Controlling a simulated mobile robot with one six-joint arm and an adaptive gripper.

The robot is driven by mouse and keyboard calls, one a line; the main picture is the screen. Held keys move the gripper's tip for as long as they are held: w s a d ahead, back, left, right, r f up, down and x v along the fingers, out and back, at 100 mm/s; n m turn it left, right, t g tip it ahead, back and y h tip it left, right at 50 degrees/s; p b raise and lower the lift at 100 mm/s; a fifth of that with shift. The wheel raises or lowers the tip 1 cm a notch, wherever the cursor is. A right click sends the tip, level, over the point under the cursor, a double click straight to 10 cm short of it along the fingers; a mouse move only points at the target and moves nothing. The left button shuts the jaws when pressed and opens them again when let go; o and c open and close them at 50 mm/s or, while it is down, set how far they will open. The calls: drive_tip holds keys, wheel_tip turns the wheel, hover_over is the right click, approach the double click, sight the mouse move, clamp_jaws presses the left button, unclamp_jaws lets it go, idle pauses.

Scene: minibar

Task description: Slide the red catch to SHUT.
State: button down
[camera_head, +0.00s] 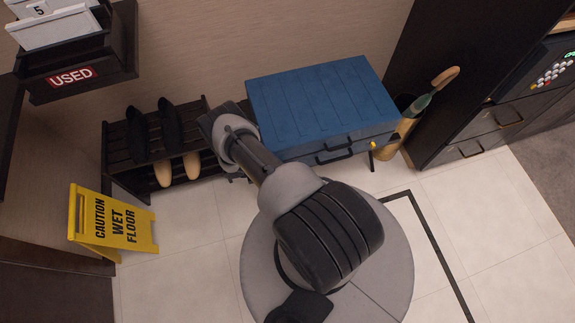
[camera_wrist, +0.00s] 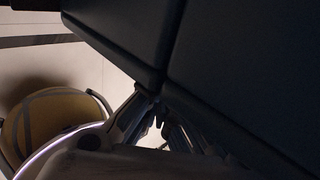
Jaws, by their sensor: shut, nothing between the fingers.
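No red catch shows in either view. A blue suitcase (camera_head: 320,95) lies flat at the back centre in the head view, with dark handles along its front side. My arm reaches up past the suitcase's left end, and its links hide that part and the gripper there. In the wrist view my gripper (camera_wrist: 158,124) is shut and empty, in deep shadow. Its fingertips are close to the edge of a large dark panel (camera_wrist: 235,60) that fills the upper right. I cannot tell whether they touch it.
A shoe rack (camera_head: 118,140) with dark and tan shoes stands left of the arm. A yellow wet-floor sign (camera_head: 112,222) stands at the left. A dark tray labelled USED (camera_head: 72,77) is at the upper left. Dark drawers (camera_head: 495,120) stand at the right. The tiled floor at lower right is clear.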

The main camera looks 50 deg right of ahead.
drive_tip(key=p+v, duration=0.2)
drive_tip(key=v, duration=0.9)
drive_tip(key=shift+w+a+f, duration=0.25)
drive_tip(key=shift+a+f, duration=0.05)
drive_tip(key=shift+f, duration=0.1)
